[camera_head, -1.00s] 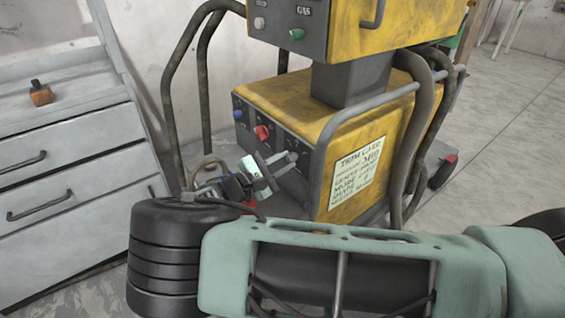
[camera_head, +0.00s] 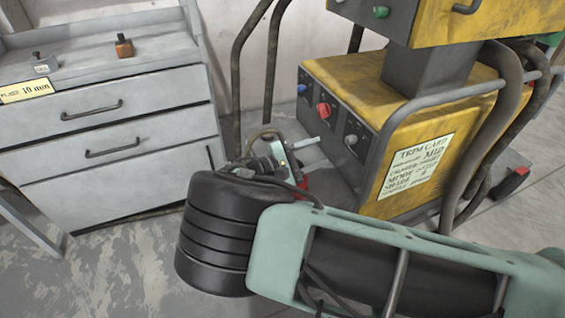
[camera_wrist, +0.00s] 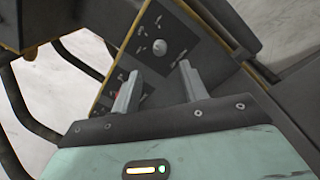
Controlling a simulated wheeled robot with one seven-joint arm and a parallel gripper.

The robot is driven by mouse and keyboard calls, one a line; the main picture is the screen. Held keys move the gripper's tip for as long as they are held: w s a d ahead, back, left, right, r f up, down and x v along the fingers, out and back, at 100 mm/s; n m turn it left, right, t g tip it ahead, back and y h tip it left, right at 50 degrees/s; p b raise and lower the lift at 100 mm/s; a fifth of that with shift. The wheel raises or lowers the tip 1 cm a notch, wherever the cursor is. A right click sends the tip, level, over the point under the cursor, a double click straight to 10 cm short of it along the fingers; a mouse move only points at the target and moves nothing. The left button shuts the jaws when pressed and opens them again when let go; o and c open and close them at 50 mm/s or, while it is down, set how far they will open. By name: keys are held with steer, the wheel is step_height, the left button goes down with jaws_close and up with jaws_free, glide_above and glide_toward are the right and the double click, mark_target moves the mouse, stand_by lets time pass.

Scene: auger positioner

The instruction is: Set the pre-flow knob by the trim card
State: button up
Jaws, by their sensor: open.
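The yellow welding machine's dark lower panel carries a blue knob (camera_head: 301,88), a red knob (camera_head: 323,108) and a pale grey knob (camera_head: 350,139). Their labels are too small to read in the head view. The trim card (camera_head: 415,165) is on the machine's yellow side; its heading reads TRIM CARD, but its smaller lines are blurred. My gripper (camera_head: 302,158) is open and empty in front of the panel. In the wrist view the grey knob (camera_wrist: 160,47) shows beyond and between the open fingertips (camera_wrist: 158,76), apart from them. A bit of red shows beside the left finger.
A dark tubular rail (camera_head: 408,115) runs along the machine's near corner, and thick hoses (camera_head: 478,140) hang at its right. The upper yellow unit (camera_head: 440,25) has a green button (camera_head: 381,12). A grey drawer cabinet (camera_head: 120,150) stands left, with an orange object (camera_head: 124,46) on top.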

steer(key=v, duration=0.9)
steer(key=shift+a, duration=0.2)
steer(key=shift+s, duration=0.1)
